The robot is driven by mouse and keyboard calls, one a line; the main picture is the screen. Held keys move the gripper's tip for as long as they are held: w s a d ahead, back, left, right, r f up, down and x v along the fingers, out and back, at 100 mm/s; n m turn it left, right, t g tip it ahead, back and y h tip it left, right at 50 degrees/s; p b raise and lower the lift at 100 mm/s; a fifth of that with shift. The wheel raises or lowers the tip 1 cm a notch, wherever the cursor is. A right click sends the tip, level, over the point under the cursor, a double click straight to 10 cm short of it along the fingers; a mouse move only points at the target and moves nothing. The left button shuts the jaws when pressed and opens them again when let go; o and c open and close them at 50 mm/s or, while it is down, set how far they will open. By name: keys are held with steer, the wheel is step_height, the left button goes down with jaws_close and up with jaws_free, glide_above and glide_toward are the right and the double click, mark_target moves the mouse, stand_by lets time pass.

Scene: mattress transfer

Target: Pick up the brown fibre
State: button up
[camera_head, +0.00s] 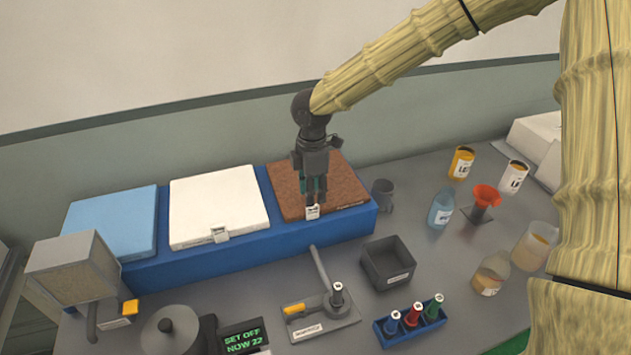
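The brown fibre (345,187) is a flat, reddish-brown slab on the right end of a long blue stand (240,255). A small white tag (312,212) is at its front edge. My gripper (315,203) points down over the front left part of the brown slab, with its fingertips right by the tag. The fingers look close together, but whether they touch the tag or hold it is too small to tell.
A white slab (215,200) and a light blue slab (115,220) lie left on the same stand. A grey cup (383,194) stands close right of the stand. A dark open box (388,262) and a lever device (322,312) are in front. Bottles and cans stand at the right.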

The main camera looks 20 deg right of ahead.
mark_target(316, 205)
steer(key=shift+s+d+f+p, duration=0.1)
steer(key=shift+d+f+p, duration=0.1)
steer(key=shift+f+p, duration=0.5)
steer(key=shift+s+d+f+p, duration=0.15)
steer(key=shift+f+p, duration=0.2)
steer(key=shift+f, duration=0.65)
steer(key=shift+w+f, duration=0.1)
steer(key=shift+f, duration=0.75)
jaws_close()
